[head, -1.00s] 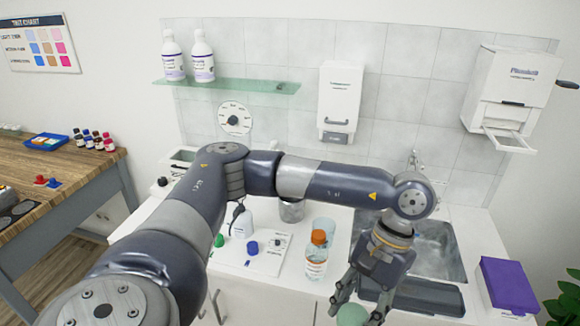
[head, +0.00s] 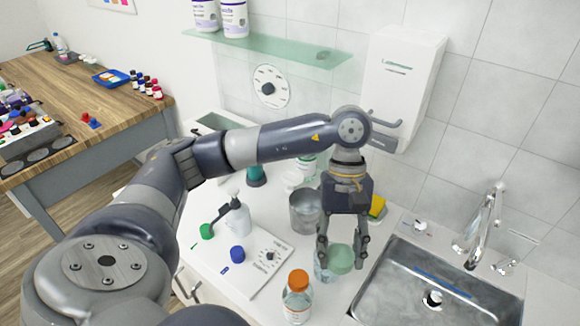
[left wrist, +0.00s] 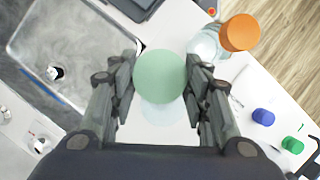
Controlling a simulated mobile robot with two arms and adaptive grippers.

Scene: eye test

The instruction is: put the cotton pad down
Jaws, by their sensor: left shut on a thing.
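The cotton pad (head: 341,260) is a pale green disc. My left gripper (head: 342,250) points down, with a finger on either side of the pad and shut on it. In the left wrist view the pad (left wrist: 159,77) sits between the fingertips of my left gripper (left wrist: 160,85), above the white counter. In the head view a clear glass (head: 321,271) stands partly hidden behind the pad and a finger. I cannot tell the exact height of the pad above the counter. My right gripper is in neither view.
A bottle with an orange cap (head: 297,302) stands just in front. A metal cup (head: 304,210) is behind the gripper. The steel sink (head: 377,283) with its tap (head: 482,227) lies to the right. A blue cap (head: 237,254) and a white panel (head: 262,278) are on the left.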

